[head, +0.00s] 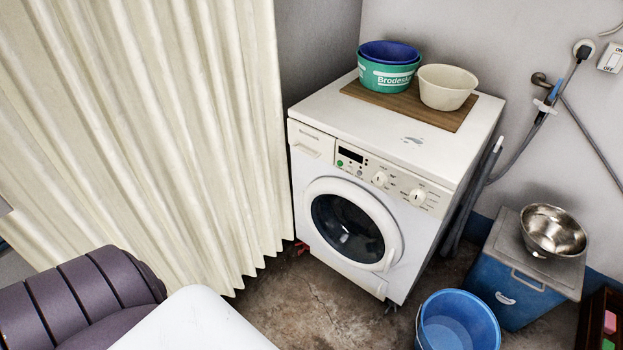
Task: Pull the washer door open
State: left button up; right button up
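A white front-loading washer (450,170) stands against the wall in the middle of the head view. Its round door (318,228) has a thick white ring around dark glass and looks closed. The front faces toward the lower left, with the knobs and a small display above the door. Neither of my grippers shows in the head view, so nothing of mine is seen touching the door.
A cream curtain (140,120) hangs left of the washer. A blue bucket (458,322) stands on the floor at the front right, near a blue box (505,285) with a metal bowl (554,231). Bare floor (310,300) lies before the washer. Basins stand on top.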

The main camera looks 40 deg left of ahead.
aim_at(349, 223)
jog(key=u, duration=0.9)
